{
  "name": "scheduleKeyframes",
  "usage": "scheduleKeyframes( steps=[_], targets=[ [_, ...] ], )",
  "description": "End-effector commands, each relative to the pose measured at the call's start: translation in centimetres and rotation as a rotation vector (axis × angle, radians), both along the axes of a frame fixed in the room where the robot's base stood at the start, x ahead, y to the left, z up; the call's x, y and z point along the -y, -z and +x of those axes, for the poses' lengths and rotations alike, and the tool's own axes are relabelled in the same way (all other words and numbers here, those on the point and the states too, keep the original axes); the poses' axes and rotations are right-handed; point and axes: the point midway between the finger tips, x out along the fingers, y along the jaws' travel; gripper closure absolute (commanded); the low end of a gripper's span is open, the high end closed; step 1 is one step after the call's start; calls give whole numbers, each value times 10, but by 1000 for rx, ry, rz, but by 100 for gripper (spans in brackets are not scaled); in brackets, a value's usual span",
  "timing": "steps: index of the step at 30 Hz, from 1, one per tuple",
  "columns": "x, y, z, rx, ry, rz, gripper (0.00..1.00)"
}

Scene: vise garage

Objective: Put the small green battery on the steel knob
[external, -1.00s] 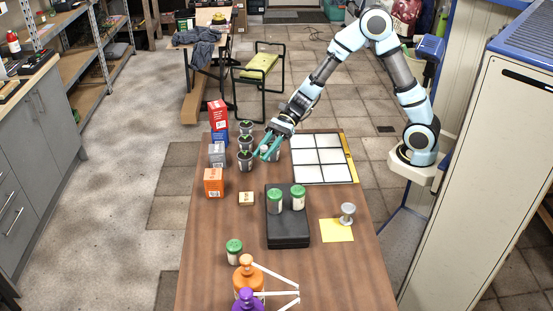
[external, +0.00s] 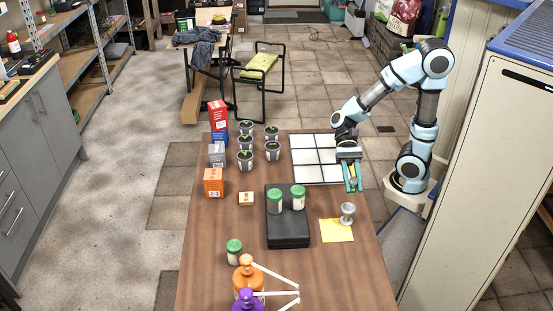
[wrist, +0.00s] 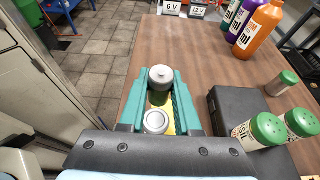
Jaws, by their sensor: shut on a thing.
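My gripper (external: 352,186) is above the right side of the table, just behind the steel knob (external: 347,211), fingers pointing down and forward. The knob is grey with a round top and stands by a yellow card (external: 336,231).
A black case (external: 287,231) with green-lidded jars (external: 298,198) stands left of the knob. A white gridded panel (external: 312,172) lies behind. Several potted plants (external: 272,152) and boxes (external: 213,182) stand at the left. Pump bottles (external: 247,275) are at the near end.

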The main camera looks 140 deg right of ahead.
Motion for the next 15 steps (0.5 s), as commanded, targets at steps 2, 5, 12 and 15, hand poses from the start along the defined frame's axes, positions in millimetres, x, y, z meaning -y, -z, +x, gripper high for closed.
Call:
scheduleKeyframes(
  steps=[2, 5, 12, 15],
  targets=[
    [1, 17, 0, -2, 2, 5, 100],
    [1, 28, 0, -1, 2, 2, 100],
    [1, 50, 0, 0, 2, 3, 100],
    [1, 65, 1, -1, 3, 3, 100]
  ],
)
